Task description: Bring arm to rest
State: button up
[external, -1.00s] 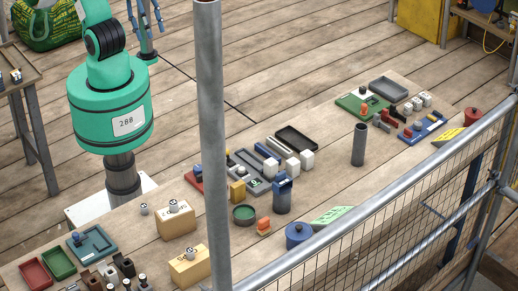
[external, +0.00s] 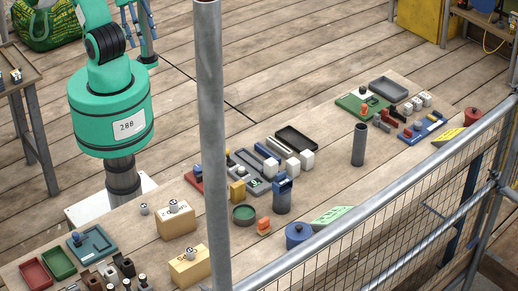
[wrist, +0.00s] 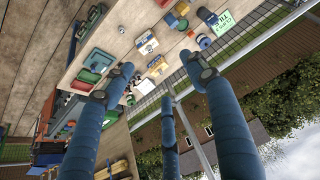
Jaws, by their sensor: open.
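My gripper (wrist: 160,75) shows in the wrist view as three blue fingers spread wide apart, with nothing between them. In the external view my gripper (external: 137,18) is at the top left, partly cut off by the frame edge. It is raised well clear of the long wooden table (external: 330,170). My green arm (external: 110,105) rises from its base beside the table's near left part.
On the table stand two tan blocks (external: 176,222), a blue-topped cylinder (external: 283,195), a dark tube (external: 359,145) and several trays. A grey pole (external: 212,150) and mesh railing (external: 400,190) stand in front. Bare deck floor (external: 280,60) lies behind the table.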

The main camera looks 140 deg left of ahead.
notch_tip(320, 180, down, 9)
jog(key=b, duration=0.8)
dwell(0.9)
